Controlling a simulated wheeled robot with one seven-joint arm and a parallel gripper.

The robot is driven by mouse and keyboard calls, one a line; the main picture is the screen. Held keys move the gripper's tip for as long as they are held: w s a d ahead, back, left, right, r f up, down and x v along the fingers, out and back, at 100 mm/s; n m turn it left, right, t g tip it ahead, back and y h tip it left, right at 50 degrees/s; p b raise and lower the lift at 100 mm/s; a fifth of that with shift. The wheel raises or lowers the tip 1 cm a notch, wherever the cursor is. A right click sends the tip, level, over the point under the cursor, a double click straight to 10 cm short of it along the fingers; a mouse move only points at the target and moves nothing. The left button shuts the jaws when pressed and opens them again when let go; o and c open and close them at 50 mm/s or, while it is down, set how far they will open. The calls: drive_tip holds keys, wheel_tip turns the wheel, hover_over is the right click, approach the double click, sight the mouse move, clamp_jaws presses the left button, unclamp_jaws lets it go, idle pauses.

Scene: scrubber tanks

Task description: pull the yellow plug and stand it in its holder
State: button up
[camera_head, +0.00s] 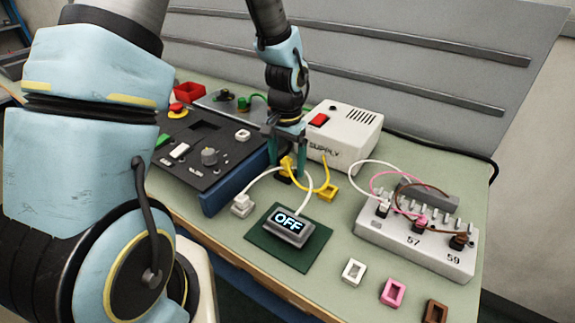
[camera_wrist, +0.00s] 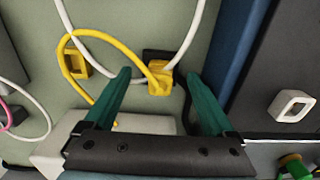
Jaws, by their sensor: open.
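The yellow plug (camera_head: 287,163) sits at a small black socket block (camera_wrist: 158,56) on the bench. In the wrist view the plug (camera_wrist: 159,82) lies between the finger ends, with clear gaps on both sides. My gripper (camera_head: 286,155) points down over it, open, its teal fingers astride the plug and not visibly touching it; the wrist view shows the gripper (camera_wrist: 158,77) too. A yellow cable loops from the plug. The yellow holder (camera_head: 328,193), a small open frame, stands right of the plug; it also shows in the wrist view (camera_wrist: 75,66). The fingers partly hide the plug and socket in the head view.
The white supply box (camera_head: 342,132) stands close behind right. A dark control panel (camera_head: 205,152) with a blue edge is at left. White cables run near the plug to the OFF display (camera_head: 288,224). A strip with several plugs (camera_head: 400,240) is at right.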

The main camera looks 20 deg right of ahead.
sight(287, 160)
drive_tip(key=shift+o, duration=0.6)
drive_tip(key=shift+r, duration=0.3)
wheel_tip(287, 160, up, 10)
drive_tip(key=b, duration=0.2)
drive_tip(key=shift+r, duration=0.15)
